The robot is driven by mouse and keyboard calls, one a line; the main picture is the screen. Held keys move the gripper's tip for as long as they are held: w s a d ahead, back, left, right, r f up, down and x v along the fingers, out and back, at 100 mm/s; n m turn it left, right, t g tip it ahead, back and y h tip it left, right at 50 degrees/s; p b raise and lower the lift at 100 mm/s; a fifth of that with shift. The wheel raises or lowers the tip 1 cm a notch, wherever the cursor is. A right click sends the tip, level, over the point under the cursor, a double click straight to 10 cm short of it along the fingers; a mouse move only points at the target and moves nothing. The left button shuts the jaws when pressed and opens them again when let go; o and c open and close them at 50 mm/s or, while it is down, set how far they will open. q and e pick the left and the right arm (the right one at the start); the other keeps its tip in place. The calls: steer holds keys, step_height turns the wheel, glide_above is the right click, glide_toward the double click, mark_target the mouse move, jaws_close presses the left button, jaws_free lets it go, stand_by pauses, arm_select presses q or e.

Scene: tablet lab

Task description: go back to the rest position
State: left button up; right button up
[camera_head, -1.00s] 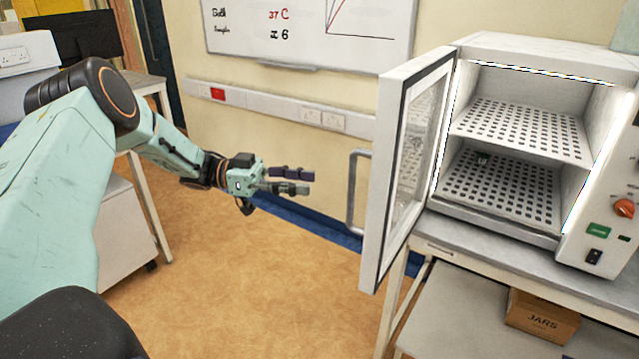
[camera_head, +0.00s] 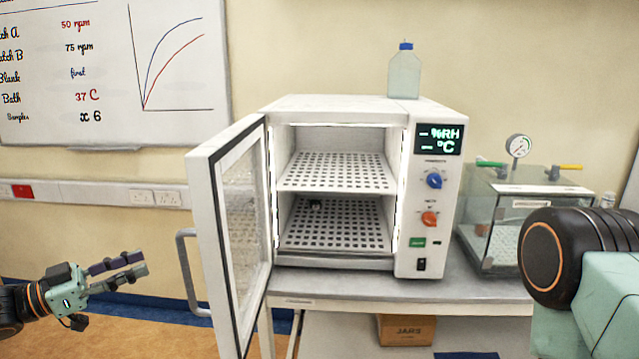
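My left gripper (camera_head: 128,268) is at the lower left, left of the open cabinet door and its handle, clear of both. Its two fingers point right and lie close to each other in this view, with a narrow gap and nothing seen between them. My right arm shows only as a dark joint and pale green link at the right edge; its gripper is out of view. The white cabinet (camera_head: 350,108) stands on a bench with its door (camera_head: 232,225) swung wide open to the left. A small dark object (camera_head: 316,204) sits on the lower perforated shelf (camera_head: 335,235).
The grey bench (camera_head: 490,301) carries the cabinet and a glass-walled box (camera_head: 505,235) with a gauge. A bottle with a blue cap (camera_head: 405,75) stands on the cabinet. A JARS carton (camera_head: 406,329) is under the bench. Floor shows at the lower left.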

arm_select(q)
steer(key=w+d+f+n+t+y+b, duration=0.1)
steer(key=d+f+n+t+y, duration=0.1)
steer(key=d+f+n+y, duration=0.3)
steer(key=w+f+n+t+y+b, duration=0.1)
steer(key=w+f+n+y+b, duration=0.1)
steer(key=f, duration=0.5)
steer(key=s+d+f+n+g+y+b, duration=0.2)
steer(key=s+f, duration=0.1)
steer(key=f, duration=0.4)
steer(key=s+d+f+n+g+y+b, duration=0.1)
steer(key=s+d+f+n+y, duration=0.1)
steer(key=s+d+f, duration=0.3)
steer(key=s+d+f+g+y+b, duration=0.1)
steer(key=s+f+g+b, duration=0.3)
steer(key=s+f, duration=0.4)
steer(key=s+d+f+g+y+b, duration=0.1)
steer(key=s+f+g+b, duration=0.3)
steer(key=s, duration=1)
steer(key=s+d+f+g+y+b, duration=0.1)
steer(key=s+f+g+b, duration=0.2)
steer(key=s+f, duration=0.8)
steer(key=shift+s+d+f+g+y+b, duration=0.3)
steer(key=shift+s+d+g+b, duration=0.15)
steer(key=shift+b, duration=0.25)
steer(key=shift+a, duration=0.1)
